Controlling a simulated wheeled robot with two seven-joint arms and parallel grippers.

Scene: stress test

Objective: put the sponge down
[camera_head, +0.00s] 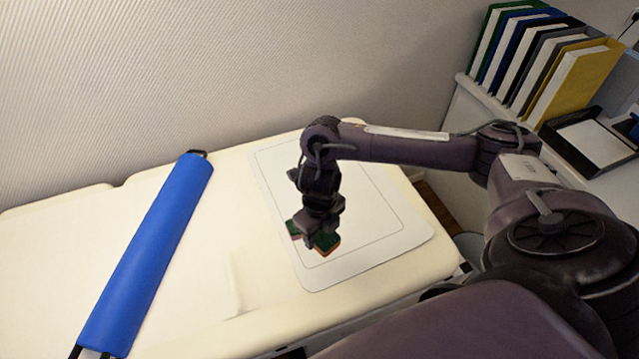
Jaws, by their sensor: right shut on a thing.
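The sponge (327,243) is small, dark green on top with an orange-red lower part. It is at the tips of my right gripper (318,233), which points down and is shut on it. The gripper hides part of the sponge. Both are over the white mat (385,252) with a thin dark outline, towards its lower left part. I cannot tell whether the sponge touches the mat or is held just above it. My left gripper is not in view.
The mat lies on a cream padded table (250,275). A long blue bolster (150,255) with dark straps lies to the left. Upright binders (530,65) and a black tray (590,143) stand on a white cabinet at the right. The mat's right part is clear.

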